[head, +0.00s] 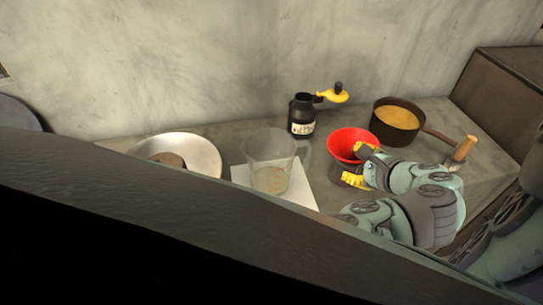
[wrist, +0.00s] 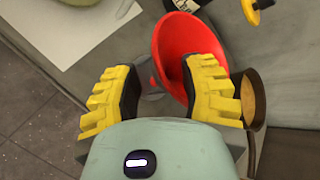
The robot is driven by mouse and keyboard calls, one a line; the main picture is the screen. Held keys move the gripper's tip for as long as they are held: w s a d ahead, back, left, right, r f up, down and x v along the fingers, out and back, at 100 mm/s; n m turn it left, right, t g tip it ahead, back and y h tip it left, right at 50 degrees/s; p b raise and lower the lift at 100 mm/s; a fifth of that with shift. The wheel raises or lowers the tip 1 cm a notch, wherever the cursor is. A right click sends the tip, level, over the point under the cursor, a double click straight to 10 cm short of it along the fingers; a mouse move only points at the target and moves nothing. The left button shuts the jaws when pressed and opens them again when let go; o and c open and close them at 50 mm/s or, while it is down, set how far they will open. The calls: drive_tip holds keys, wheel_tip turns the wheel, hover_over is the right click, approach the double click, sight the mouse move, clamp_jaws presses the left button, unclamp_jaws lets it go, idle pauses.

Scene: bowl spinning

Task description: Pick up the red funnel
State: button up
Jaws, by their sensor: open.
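In the wrist view the funnel (wrist: 176,48) lies just ahead of and partly between my yellow-padded fingers. My gripper (head: 360,166) is at the near right side of the funnel, low over the counter. In the wrist view my gripper (wrist: 160,88) is open, with one finger on each side of the funnel's near part. The right finger overlaps the funnel's bowl in the picture; I cannot tell whether it touches. The funnel's lower part is partly hidden.
A clear pitcher (head: 270,165) stands on a white sheet (head: 302,193) left of the funnel. A black grinder (head: 302,115) with a yellow handle stands behind. A dark pot (head: 398,135) of yellowish contents stands close right. A pale bowl (head: 205,156) is at left.

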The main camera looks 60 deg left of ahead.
sight(351, 159)
drive_tip(key=shift+p+x, duration=0.3)
drive_tip(key=shift+x, duration=1.85)
drive_tip(key=shift+o, duration=0.3)
drive_tip(key=shift+w+d, duration=0.1)
drive_tip(key=shift+w, duration=0.1)
clamp_jaws()
